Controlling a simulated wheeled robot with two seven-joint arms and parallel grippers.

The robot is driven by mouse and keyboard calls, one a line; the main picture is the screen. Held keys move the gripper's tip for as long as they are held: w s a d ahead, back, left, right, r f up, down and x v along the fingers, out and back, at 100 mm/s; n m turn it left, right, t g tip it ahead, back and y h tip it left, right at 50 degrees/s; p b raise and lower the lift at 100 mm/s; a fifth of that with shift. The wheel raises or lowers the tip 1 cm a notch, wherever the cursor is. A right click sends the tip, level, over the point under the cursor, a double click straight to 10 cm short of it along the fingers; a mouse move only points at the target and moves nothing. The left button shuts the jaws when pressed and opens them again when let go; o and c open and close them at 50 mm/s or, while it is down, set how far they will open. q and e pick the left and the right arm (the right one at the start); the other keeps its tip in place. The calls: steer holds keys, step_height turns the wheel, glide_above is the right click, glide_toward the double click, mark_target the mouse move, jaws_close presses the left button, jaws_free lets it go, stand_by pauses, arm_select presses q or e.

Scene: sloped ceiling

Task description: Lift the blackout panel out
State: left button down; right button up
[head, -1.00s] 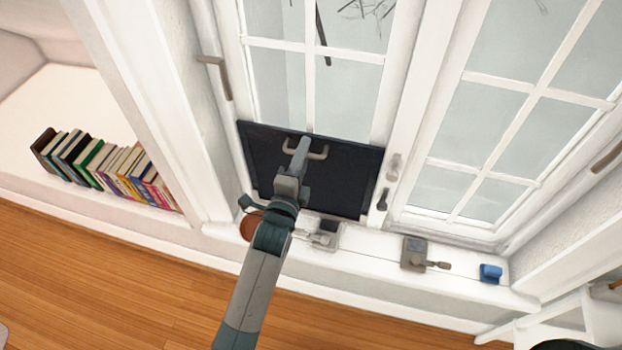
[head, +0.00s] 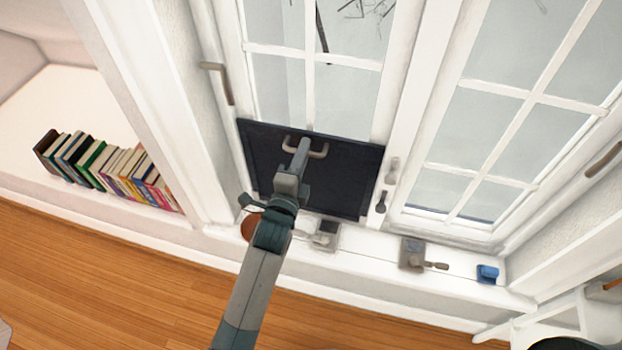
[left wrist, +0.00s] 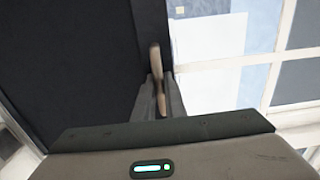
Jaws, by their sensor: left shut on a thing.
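The blackout panel (head: 345,170) is a dark rectangle standing against the lower part of the left window, above the sill. A light, U-shaped handle (head: 319,153) sits near its top edge. My left gripper (head: 303,148) is at this handle, shut on it. In the left wrist view the fingers (left wrist: 159,95) close around the handle bar (left wrist: 156,65), and the dark panel (left wrist: 90,60) fills the left side. My arm hides part of the panel's lower left. My right gripper is not in view.
The white sill (head: 375,248) holds a metal crank fitting (head: 412,255), a blue block (head: 487,273), another small fitting (head: 325,236) and a round brown object (head: 249,227). Books (head: 105,170) stand on a ledge at left.

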arm_select(q)
steer(key=shift+r+p, duration=3.1)
steer(key=shift+r, duration=0.5)
steer(key=shift+s, duration=0.15)
steer(key=r+p+v, duration=0.2)
steer(key=p+v, duration=0.2)
steer(key=v, duration=0.7)
steer(key=shift+s+p, duration=0.3)
steer(key=shift+s, duration=0.05)
steer(key=shift+a, duration=0.2)
